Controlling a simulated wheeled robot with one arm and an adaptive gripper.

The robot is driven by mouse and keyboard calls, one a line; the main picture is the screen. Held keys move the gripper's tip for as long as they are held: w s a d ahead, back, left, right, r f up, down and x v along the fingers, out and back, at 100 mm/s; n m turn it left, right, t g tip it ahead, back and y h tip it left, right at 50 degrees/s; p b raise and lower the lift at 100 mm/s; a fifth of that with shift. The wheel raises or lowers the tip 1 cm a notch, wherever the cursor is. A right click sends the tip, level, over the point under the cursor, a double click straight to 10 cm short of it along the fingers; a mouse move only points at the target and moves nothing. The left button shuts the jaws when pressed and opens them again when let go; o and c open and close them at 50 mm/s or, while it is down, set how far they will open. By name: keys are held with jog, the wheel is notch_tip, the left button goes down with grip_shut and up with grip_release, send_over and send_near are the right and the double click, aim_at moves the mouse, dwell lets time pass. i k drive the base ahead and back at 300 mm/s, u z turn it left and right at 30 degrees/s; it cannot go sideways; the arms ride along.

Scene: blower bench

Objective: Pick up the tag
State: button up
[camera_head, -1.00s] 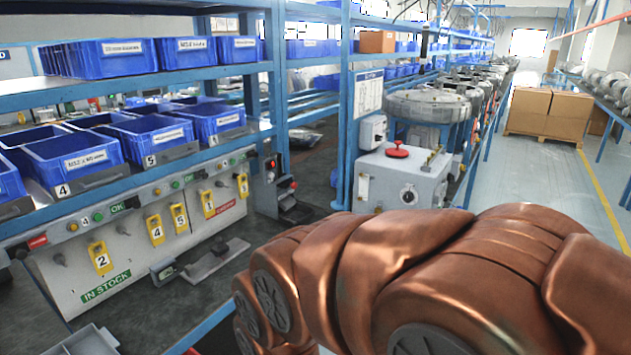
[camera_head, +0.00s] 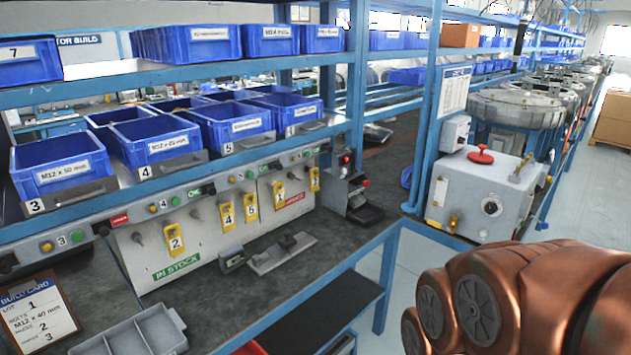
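Several yellow tags hang on the upright grey panel (camera_head: 215,240) at the back of the bench. One tag reads 2 (camera_head: 175,240), one reads 4 (camera_head: 227,216), one reads 5 (camera_head: 251,206) and one reads 1 (camera_head: 279,194). Another tag (camera_head: 314,179) hangs at the right end, its number too small to read. The view does not show which is the task's tag. My gripper is out of view; only copper-coloured links of my arm show at the lower right, apart from the tags.
Blue bins (camera_head: 63,163) stand on the shelf above the panel. A grey divided tray (camera_head: 140,335), a build card (camera_head: 38,312) reading M12 x 40 mm and a flat metal fixture (camera_head: 282,254) are on the bench. A grey box with a red knob (camera_head: 481,155) stands right.

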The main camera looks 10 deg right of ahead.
aim_at(314, 184)
jog(key=z, duration=0.3)
jog(key=i, duration=1.25)
jog(key=u, duration=0.8)
jog(key=i, duration=0.35)
jog(key=u, duration=0.45)
